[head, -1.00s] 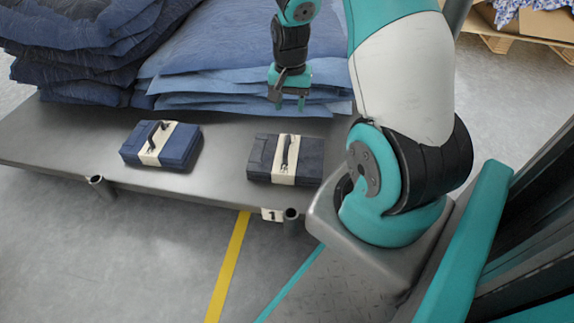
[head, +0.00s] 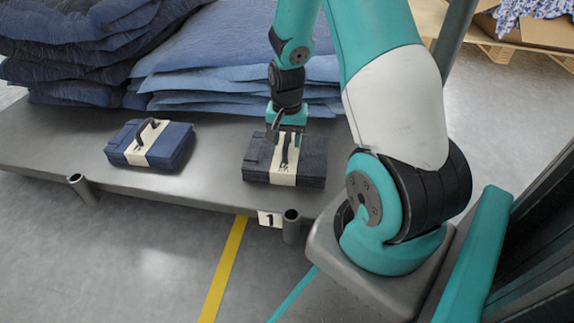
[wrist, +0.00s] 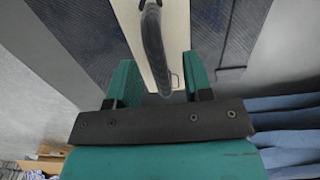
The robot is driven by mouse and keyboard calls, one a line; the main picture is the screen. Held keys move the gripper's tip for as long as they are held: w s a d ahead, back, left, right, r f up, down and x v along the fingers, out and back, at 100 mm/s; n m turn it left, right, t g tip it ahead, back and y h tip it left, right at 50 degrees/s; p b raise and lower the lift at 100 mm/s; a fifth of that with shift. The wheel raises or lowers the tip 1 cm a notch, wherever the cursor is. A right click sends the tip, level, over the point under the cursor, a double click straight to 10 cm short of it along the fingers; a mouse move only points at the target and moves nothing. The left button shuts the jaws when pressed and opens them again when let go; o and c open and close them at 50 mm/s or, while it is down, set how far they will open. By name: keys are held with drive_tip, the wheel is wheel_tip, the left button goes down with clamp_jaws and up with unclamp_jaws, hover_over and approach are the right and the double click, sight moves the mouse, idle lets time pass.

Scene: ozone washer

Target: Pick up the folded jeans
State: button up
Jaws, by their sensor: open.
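Dark navy folded jeans (head: 312,166) lie at the front of the grey metal platform. A cream band (head: 285,174) wraps them, with a dark loop handle (head: 286,150) on top. My gripper (head: 286,133) is open right above these jeans, by the handle. In the wrist view its two teal fingers (wrist: 159,80) stand on either side of the handle (wrist: 153,45), with the dark jeans (wrist: 222,28) behind. A bluer folded pair (head: 174,147), also with band and handle, lies to the left. I cannot tell whether the fingers touch anything.
The grey platform (head: 215,176) has bare room between the two folded pairs. Stacked blue denim (head: 200,62) fills its back. Short posts (head: 291,226) and a number 1 tag (head: 269,219) are at the front edge. A pallet with a carton (head: 530,30) stands at the back right.

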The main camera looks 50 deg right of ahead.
drive_tip(key=shift+f, duration=0.55)
drive_tip(key=shift+r, duration=0.1)
clamp_jaws()
idle(0.9)
